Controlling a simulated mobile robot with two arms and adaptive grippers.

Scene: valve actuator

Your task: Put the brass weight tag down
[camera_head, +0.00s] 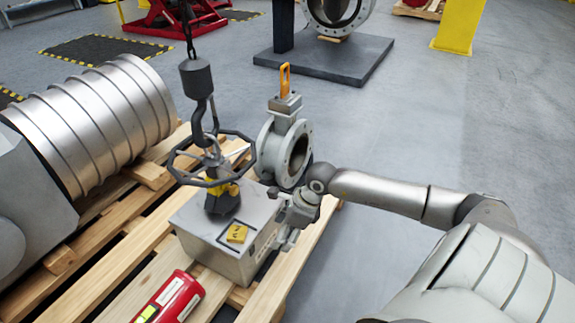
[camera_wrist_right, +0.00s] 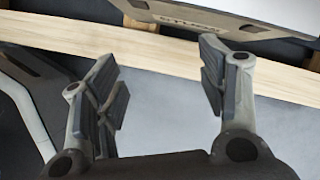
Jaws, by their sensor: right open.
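The brass weight tag (camera_head: 237,233), small and yellow with a dark mark, lies on top of a grey box (camera_head: 190,220), near its front right edge. My right gripper (camera_head: 286,238) is beside the right edge of the box, to the right of the tag and apart from it. In the right wrist view, the right gripper (camera_wrist_right: 160,88) is open with nothing between its fingers; the tag is not visible there. My left gripper is not in view.
A black handwheel (camera_head: 205,158) under a hanging chain hook (camera_head: 199,102) stands on the box. A grey valve (camera_head: 285,150) is behind my right gripper. A ribbed metal cylinder (camera_head: 100,115) and a red canister (camera_head: 170,300) lie on the wooden pallet (camera_head: 115,268).

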